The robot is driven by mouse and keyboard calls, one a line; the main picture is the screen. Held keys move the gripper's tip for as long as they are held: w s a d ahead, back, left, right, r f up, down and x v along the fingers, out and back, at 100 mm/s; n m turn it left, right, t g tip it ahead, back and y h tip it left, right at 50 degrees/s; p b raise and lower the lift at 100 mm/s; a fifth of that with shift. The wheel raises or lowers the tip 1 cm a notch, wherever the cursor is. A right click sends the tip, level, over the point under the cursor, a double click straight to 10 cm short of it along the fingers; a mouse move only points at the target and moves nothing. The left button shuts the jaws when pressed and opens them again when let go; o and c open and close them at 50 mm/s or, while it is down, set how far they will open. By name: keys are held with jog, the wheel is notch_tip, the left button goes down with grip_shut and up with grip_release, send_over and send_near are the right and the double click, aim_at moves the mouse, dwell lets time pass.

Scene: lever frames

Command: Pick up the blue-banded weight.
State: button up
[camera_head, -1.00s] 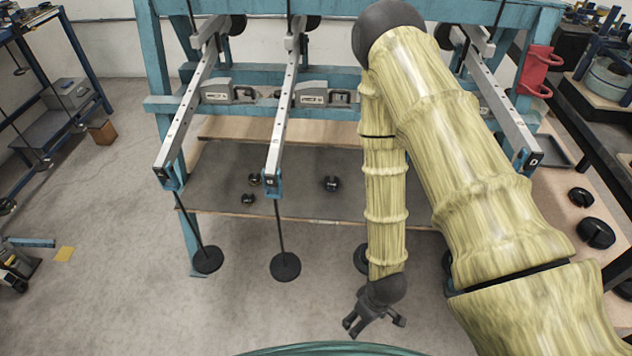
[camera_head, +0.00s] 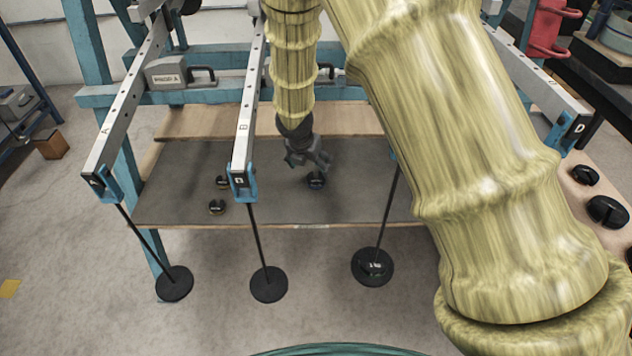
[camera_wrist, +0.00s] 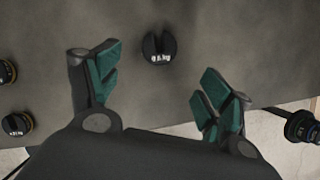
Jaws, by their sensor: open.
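A small dark slotted weight with a bluish edge (camera_head: 316,181) lies on the grey shelf board (camera_head: 270,205). My gripper (camera_head: 309,160) is just above and behind it in the head view, with no visible hold on it. In the wrist view this black weight (camera_wrist: 158,48) lies ahead of the open fingers (camera_wrist: 160,85), roughly between their lines, its slot and white label showing. Its band colour cannot be made out there. The gap between the fingers is empty.
Two small weights with yellowish or orange bands (camera_head: 222,182) (camera_head: 216,207) lie on the shelf to the left. Lever beams A (camera_head: 125,110) and B (camera_head: 247,110) overhang it. Rods carry discs below; one holds a dark weight (camera_head: 375,264). More weights (camera_head: 607,211) sit at right.

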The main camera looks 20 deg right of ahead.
send_over(316, 180)
jog(key=s+a, duration=0.1)
jog(key=a, duration=0.1)
notch_tip(316, 180, down, 4)
jog(key=shift+d+f+b, duration=0.1)
jog(key=shift+f+b, duration=0.05)
jog(key=shift+b, duration=0.3)
jog(key=shift+d+b+x, duration=0.2)
jog(key=shift+b+x, duration=0.6)
jog(key=shift+x, duration=2.1)
jog(key=c, duration=1.2)
